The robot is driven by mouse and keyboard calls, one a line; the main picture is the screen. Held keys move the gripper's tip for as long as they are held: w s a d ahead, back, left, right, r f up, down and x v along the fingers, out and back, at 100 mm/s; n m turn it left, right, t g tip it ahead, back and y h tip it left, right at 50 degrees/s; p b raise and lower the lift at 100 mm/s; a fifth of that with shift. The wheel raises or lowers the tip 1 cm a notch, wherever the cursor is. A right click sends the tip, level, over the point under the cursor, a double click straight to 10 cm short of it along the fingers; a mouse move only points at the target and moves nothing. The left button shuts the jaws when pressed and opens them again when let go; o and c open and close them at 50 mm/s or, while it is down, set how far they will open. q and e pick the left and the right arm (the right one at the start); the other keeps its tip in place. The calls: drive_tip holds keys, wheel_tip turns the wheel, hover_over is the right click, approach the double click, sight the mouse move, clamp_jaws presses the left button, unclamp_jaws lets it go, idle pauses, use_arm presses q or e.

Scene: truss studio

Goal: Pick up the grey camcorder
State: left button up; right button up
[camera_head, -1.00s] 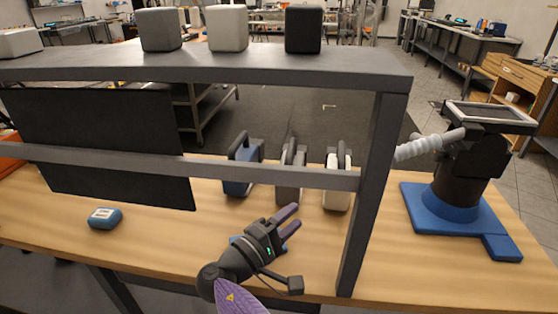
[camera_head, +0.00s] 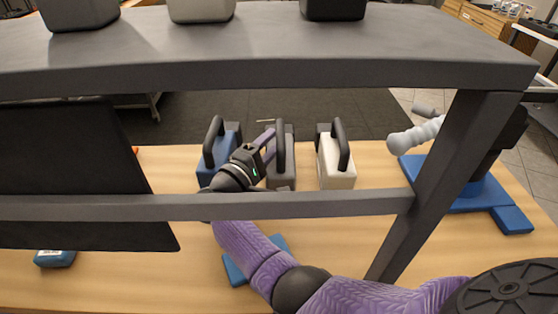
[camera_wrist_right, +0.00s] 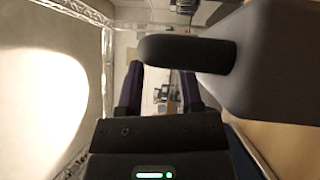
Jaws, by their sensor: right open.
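The grey camcorder (camera_head: 283,174) stands upright on the wooden table, between a blue one and a white one. Its dark handle loops up on top. My right gripper (camera_head: 267,141) is open and reaches in from behind the lower shelf bar, its fingers at the left of the handle. In the right wrist view the grey body (camera_wrist_right: 275,65) fills the right side. The dark handle (camera_wrist_right: 185,52) juts across near the two purple-dark fingers (camera_wrist_right: 160,82). I cannot tell whether they touch it. My left gripper is not in view.
The blue camcorder (camera_head: 211,160) and white camcorder (camera_head: 337,165) stand close on either side. A grey shelf frame (camera_head: 250,75) with a lower bar (camera_head: 330,204) crosses in front. A dark panel (camera_head: 75,165) hangs left. A blue-based device (camera_head: 480,190) stands right.

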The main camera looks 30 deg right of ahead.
drive_tip(key=x, duration=0.2)
drive_tip(key=shift+w+d, duration=0.1)
drive_tip(key=shift+d, duration=0.15)
clamp_jaws()
idle(1.1)
